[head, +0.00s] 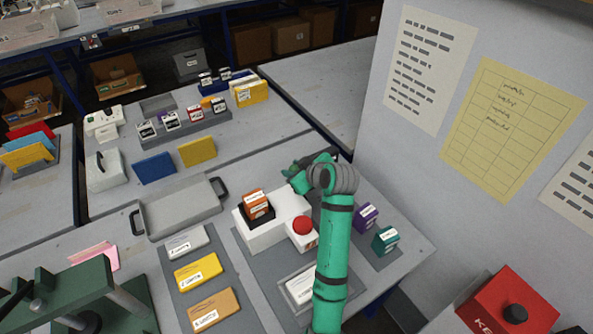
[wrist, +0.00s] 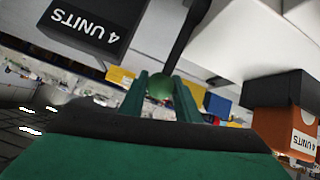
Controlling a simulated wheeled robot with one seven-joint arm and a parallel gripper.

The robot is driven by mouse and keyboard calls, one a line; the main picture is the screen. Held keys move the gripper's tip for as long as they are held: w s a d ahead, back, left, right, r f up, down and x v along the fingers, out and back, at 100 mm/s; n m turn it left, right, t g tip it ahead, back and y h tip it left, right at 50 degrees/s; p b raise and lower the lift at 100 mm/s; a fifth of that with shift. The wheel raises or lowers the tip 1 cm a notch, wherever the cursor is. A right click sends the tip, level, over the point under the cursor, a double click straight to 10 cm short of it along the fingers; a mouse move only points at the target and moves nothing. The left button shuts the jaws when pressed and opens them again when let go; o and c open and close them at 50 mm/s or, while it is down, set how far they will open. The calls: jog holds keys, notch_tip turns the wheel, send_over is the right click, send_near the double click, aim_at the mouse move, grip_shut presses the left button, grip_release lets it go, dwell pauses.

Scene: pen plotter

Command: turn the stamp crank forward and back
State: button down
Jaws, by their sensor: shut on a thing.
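The stamp crank shows in the wrist view as a dark rod (wrist: 187,35) ending in a round green knob (wrist: 160,86). My gripper (wrist: 161,92) is shut on the knob, with one green finger on each side. In the head view my gripper (head: 298,178) is behind the white stamp machine (head: 262,236), and I cannot make out the crank there. An orange block (head: 256,202) sits in a black holder on top of the machine. The wrist view shows the orange block (wrist: 299,133) upside down, labelled "4 UNITS".
A red button (head: 302,225) is at the machine's front right. Purple (head: 365,216) and teal (head: 385,240) blocks stand right of my arm. An empty grey tray (head: 180,212) is to the left. A wall with posted sheets (head: 424,65) rises at the right.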

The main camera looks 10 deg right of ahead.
jog(key=shift+w+f, duration=0.2)
dwell(0.4)
jog(key=c, duration=1.6)
grip_release()
jog(key=shift+c, duration=0.2)
jog(key=v, duration=1)
jog(key=shift+s+r, duration=0.2)
jog(key=shift+s, duration=0.1)
